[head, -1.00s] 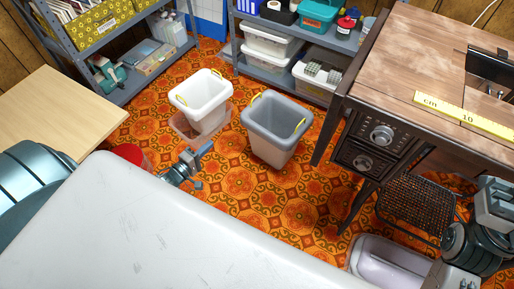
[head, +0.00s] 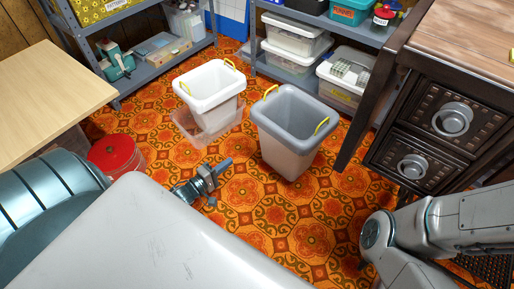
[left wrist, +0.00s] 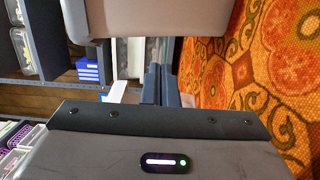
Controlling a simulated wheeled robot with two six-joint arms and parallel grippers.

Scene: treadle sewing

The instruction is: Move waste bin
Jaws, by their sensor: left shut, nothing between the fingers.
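A grey waste bin (head: 290,125) with yellow handles stands upright and open on the patterned floor in the head view. A white bin (head: 212,88) with yellow handles is left of and behind it. My left gripper (head: 224,166) is low, to the left of the grey bin and apart from it, shut and empty.
A clear plastic box (head: 218,124) lies by the white bin's base. A red-lidded container (head: 114,154) stands left of my left gripper. Shelves (head: 300,72) with storage boxes stand behind, and the sewing cabinet (head: 440,125) is on the right. Floor is clear in front of the grey bin.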

